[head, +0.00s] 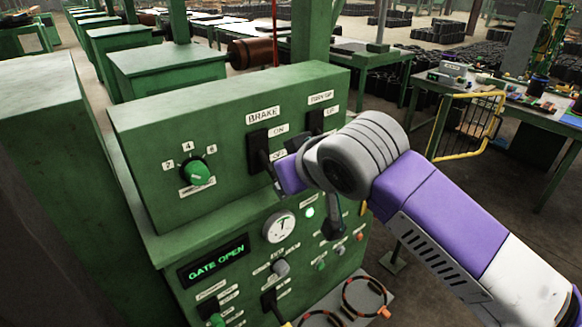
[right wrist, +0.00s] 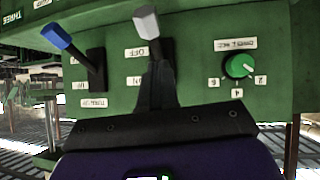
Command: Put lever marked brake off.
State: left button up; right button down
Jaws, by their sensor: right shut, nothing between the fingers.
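The lever marked brake has a pale grey knob (right wrist: 146,22) and stands on a black plate on the green panel. In the right wrist view, which is upside down, it leans toward the end of the plate with the OFF label (right wrist: 135,53). In the head view, the plate (head: 258,146) sits under the BRAKE label (head: 263,116), and my gripper partly hides the lever. My right gripper (right wrist: 157,72) is shut and empty, with its fingertips at the plate close to the lever's base; I cannot tell whether they touch. My left gripper is not in view.
A blue-knobbed lever (right wrist: 56,37) stands beside the brake lever. A green rotary knob (head: 197,173) is on its other side. Below are a gauge (head: 279,227), a GATE OPEN display (head: 217,259) and several small controls. A work table (head: 497,95) stands at the right.

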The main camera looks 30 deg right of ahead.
pick_arm(q)
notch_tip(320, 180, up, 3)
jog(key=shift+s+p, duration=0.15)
jog(key=shift+p, duration=0.9)
pick_arm(e)
jog(key=s+f+v, duration=0.1)
jog(key=v, duration=1)
jog(key=shift+s+a, duration=0.25)
